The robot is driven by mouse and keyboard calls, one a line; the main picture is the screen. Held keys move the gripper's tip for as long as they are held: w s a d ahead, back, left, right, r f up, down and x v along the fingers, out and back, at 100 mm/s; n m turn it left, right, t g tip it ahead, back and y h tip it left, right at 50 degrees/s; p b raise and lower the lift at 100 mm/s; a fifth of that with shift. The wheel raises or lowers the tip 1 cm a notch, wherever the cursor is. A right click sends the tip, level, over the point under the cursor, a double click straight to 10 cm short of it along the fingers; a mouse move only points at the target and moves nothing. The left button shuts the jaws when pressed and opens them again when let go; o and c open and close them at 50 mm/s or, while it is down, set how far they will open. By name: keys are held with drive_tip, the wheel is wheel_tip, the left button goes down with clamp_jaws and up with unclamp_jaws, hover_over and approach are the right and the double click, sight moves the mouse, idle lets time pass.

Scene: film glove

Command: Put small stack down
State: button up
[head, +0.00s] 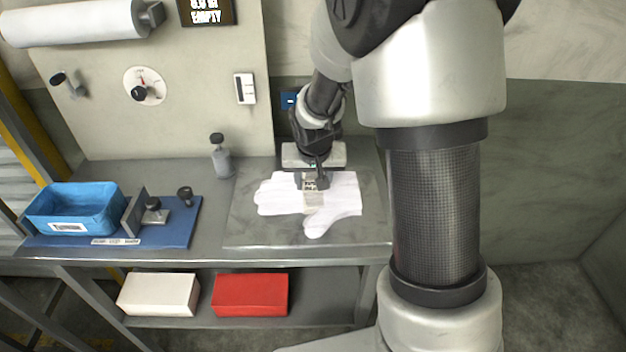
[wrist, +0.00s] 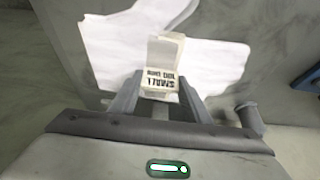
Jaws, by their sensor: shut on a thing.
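The small stack (wrist: 163,62) is a pale bundle with a label reading "SMALL" and "100 GMS" in the wrist view. My gripper (wrist: 155,88) is shut on it, a finger on each side. In the head view my gripper (head: 314,184) points down over a white glove-shaped sheet (head: 338,210), and the stack (head: 313,199) shows just below the fingers. The white glove shape (wrist: 115,45) also spreads behind the stack in the wrist view. I cannot tell whether the stack touches it.
The glove shape lies on a grey plate (head: 245,230) at the bench's right. A blue bin (head: 75,207) and a blue fixture base (head: 175,230) with a clamp stand at the left. A grey bottle (head: 221,160) stands behind. White (head: 158,294) and red (head: 250,295) boxes sit on the lower shelf.

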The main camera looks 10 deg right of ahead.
sight(313, 205)
drive_tip(key=o, duration=1.1)
drive_tip(key=shift+c, duration=0.2)
drive_tip(key=shift+r+p, duration=0.3)
drive_tip(key=shift+r, duration=0.2)
drive_tip(key=s+d+f+p+v, duration=0.1)
drive_tip(key=s+v, duration=0.2)
drive_tip(key=v, duration=1.6)
drive_tip(key=s+r+n+t, duration=0.1)
drive_tip(key=s+r, duration=0.3)
drive_tip(key=s, duration=1)
drive_tip(key=shift+s+n+y, duration=0.3)
drive_tip(key=shift+n+y, duration=0.1)
drive_tip(key=shift+n, duration=0.2)
drive_tip(key=shift+d, duration=0.15)
